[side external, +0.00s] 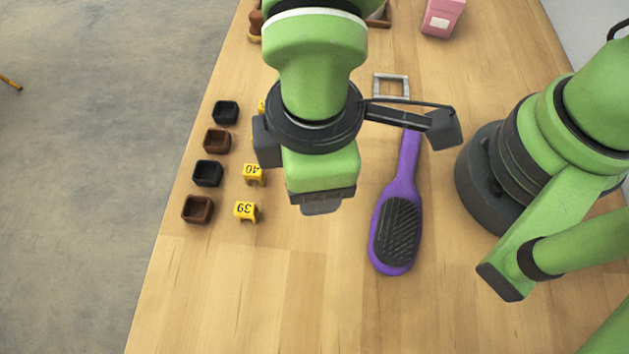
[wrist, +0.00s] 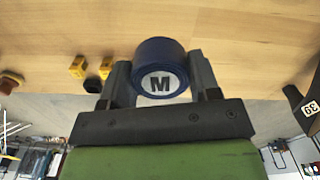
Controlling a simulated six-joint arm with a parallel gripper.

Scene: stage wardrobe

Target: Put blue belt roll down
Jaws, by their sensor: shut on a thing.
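The blue belt roll (wrist: 160,68) shows in the wrist view, with a white round face marked "M" turned to the camera. My gripper (wrist: 160,78) is shut on it, one finger on each side. In the side external view my gripper (side external: 321,204) hangs over the wooden table (side external: 300,300), and its body hides the roll and fingers. I cannot tell how far the roll is above the table.
Small dark brown and black square cups (side external: 198,209) stand in a column at left, beside yellow number blocks (side external: 246,211). A purple brush (side external: 385,235) lies right of my gripper, with a grey buckle frame (side external: 391,85) behind it. A pink box (side external: 442,18) stands far back. The front table is clear.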

